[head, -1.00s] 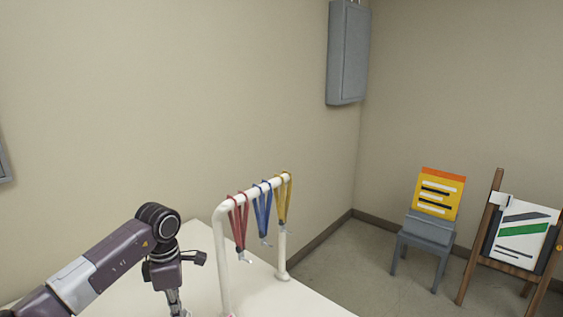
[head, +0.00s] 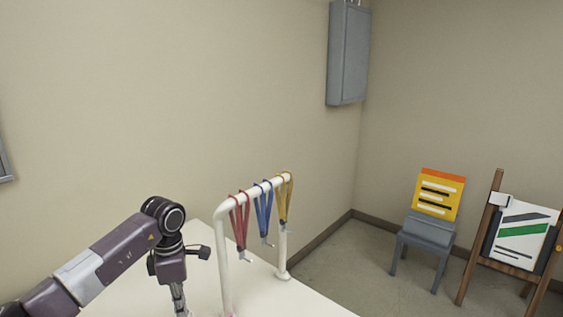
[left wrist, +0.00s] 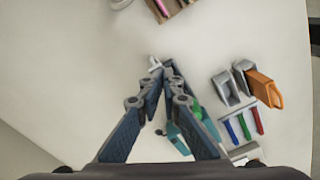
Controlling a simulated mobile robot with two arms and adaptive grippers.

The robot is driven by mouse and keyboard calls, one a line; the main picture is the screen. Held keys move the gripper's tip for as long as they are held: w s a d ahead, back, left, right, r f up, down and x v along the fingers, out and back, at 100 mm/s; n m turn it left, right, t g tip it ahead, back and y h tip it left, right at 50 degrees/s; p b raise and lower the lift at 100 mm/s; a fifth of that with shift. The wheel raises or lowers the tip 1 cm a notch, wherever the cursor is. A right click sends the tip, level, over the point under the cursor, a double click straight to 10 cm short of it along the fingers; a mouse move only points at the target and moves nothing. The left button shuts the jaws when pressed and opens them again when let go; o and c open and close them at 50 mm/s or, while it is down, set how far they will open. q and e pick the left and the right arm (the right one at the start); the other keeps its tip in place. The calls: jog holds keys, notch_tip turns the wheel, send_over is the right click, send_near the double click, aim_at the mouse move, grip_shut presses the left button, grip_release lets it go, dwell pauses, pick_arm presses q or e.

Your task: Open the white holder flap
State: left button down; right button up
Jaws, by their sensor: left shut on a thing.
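My left gripper (left wrist: 160,70) is shut on a small pale piece (left wrist: 154,61) at its fingertips, over the white table. The piece is mostly hidden by the fingers, so I cannot tell whether it is the white holder flap. In the head view my left gripper (head: 181,303) points down at the bottom edge and its tips are cut off. No whole white holder shows clearly in either view. My right gripper is not in view.
A teal object (left wrist: 178,139) lies partly behind the right finger. Grey holders (left wrist: 226,88), an orange piece (left wrist: 265,88) and coloured sticks (left wrist: 245,126) stand to the right. A brown tray (left wrist: 180,8) is at the top. A white rack (head: 225,260) holds lanyards (head: 263,210).

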pick_arm(q)
jog(key=r, duration=0.1)
jog(key=r+p, duration=0.1)
jog(key=d+r, duration=0.1)
jog(key=shift+w+d+p, duration=0.1)
jog(key=shift+w+p, duration=0.25)
jog(key=shift+s+a+r+p, duration=0.25)
jog(key=shift+a+r+p, duration=0.05)
jog(key=shift+r, duration=0.2)
jog(key=shift+s+a+r+p, duration=0.2)
jog(key=shift+a+r+p, duration=0.1)
jog(key=shift+r, duration=0.15)
jog(key=shift+s+a+r+p, duration=0.2)
jog(key=shift+r+p, duration=0.15)
jog(key=shift+r, duration=0.3)
